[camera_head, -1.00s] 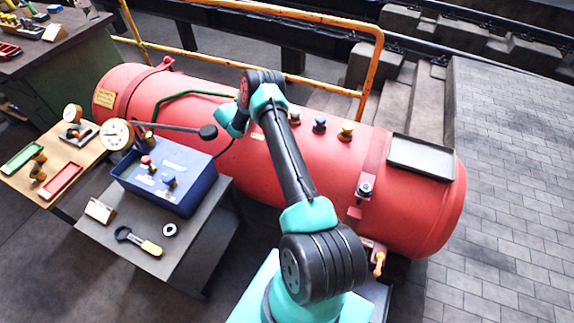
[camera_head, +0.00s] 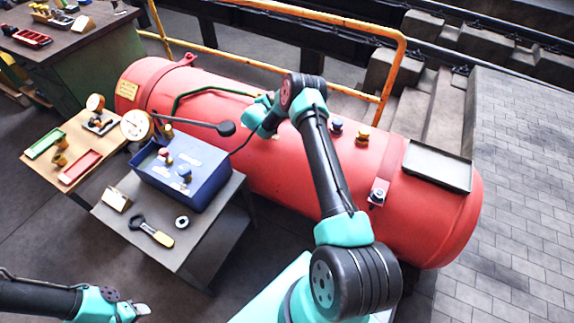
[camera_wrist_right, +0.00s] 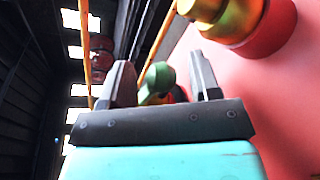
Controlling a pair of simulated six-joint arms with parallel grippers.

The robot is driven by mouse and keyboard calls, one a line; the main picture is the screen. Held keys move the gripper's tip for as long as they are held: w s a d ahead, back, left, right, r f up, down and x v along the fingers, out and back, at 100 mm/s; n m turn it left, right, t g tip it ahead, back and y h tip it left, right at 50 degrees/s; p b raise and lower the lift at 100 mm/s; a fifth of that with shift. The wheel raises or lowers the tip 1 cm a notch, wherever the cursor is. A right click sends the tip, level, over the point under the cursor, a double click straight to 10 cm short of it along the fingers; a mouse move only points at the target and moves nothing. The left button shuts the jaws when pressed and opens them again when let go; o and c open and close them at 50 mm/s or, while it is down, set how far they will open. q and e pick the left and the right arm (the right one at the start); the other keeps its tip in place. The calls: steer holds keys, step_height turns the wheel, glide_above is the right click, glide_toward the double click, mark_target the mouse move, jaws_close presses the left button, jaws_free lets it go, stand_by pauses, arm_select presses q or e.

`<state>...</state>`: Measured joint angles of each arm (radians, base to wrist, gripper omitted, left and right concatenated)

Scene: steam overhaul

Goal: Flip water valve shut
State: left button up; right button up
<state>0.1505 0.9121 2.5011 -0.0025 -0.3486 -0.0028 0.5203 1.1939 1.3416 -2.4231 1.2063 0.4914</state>
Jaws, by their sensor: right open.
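The red boiler (camera_head: 290,155) lies across the middle of the head view. I cannot tell which part is the water valve. My right gripper (camera_head: 255,128) is beside the boiler's upper side, near a black ball-ended lever (camera_head: 226,128); its fingertips are mostly hidden there. In the right wrist view my right gripper (camera_wrist_right: 160,85) is open, with a green rounded piece (camera_wrist_right: 158,82) seen between its fingers; contact is unclear. My left gripper (camera_head: 140,310) shows at the bottom left, jaw state unclear.
A blue box (camera_head: 190,185) with red and blue knobs sits on a grey stand, with a tool (camera_head: 150,231) and a ring (camera_head: 182,222). A yellow railing (camera_head: 385,85) runs behind the boiler. A brass-and-red fitting (camera_wrist_right: 240,22) is close right of the gripper.

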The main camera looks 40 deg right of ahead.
steer(key=v, duration=1.4)
steer(key=s+a+f+m+g+y, duration=0.1)
steer(key=s+f+g+y, duration=0.3)
steer(key=s, duration=0.6)
steer(key=s+a+f+m+g+y, duration=0.1)
steer(key=s+a+f+g+y, duration=0.1)
steer(key=s+f+g+y, duration=0.2)
steer(key=s+f+y, duration=0.1)
steer(key=s+f, duration=0.2)
steer(key=s, duration=0.4)
steer(key=shift+a+m, duration=0.3)
steer(key=shift+a, duration=0.1)
steer(key=shift+f, duration=0.15)
